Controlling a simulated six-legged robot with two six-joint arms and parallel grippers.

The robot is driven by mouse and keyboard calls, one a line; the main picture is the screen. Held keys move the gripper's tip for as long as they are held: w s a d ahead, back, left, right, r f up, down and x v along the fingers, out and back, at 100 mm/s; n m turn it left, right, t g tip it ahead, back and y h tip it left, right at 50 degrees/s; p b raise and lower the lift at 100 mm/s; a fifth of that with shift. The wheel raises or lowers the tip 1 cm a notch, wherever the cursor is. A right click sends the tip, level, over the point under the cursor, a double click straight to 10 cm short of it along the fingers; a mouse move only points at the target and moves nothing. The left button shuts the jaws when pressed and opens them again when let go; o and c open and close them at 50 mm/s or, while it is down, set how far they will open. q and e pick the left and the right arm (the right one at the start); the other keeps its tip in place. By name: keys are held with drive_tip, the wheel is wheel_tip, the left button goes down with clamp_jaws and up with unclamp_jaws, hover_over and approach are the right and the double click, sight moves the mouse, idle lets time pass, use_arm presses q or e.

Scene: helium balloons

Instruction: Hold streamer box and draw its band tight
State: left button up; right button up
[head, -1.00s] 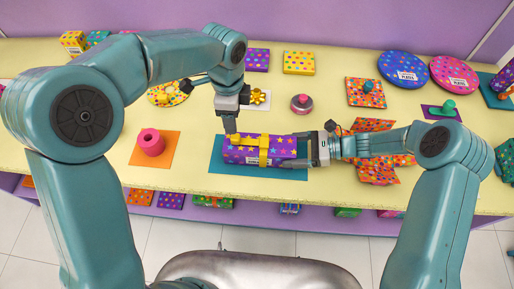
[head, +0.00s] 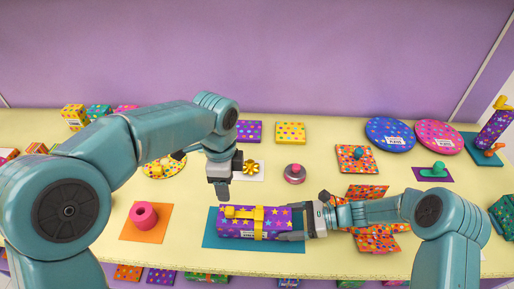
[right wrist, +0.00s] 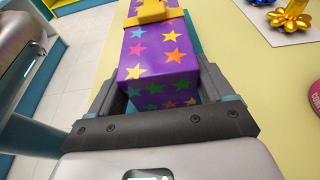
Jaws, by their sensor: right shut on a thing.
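The streamer box (head: 284,219), purple with coloured stars, lies on a teal mat (head: 220,243). Its yellow band (head: 258,229) goes around the middle, and a yellow strip lies along the top towards the left end. My right gripper (head: 299,223) is shut on the box's right end; the right wrist view shows the box (right wrist: 157,61) between both fingers (right wrist: 163,97). My left gripper (head: 222,194) points down above the box's left end, apart from the strip. I cannot tell whether its jaws are open.
A pink roll (head: 144,215) on an orange mat stands at the left. A gold bow (head: 251,167) on a white card and a round tin (head: 295,173) lie behind the box. Patterned orange pieces (head: 376,238) lie close to my right arm.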

drive_tip(key=o, duration=1)
drive_tip(key=shift+o, duration=0.2)
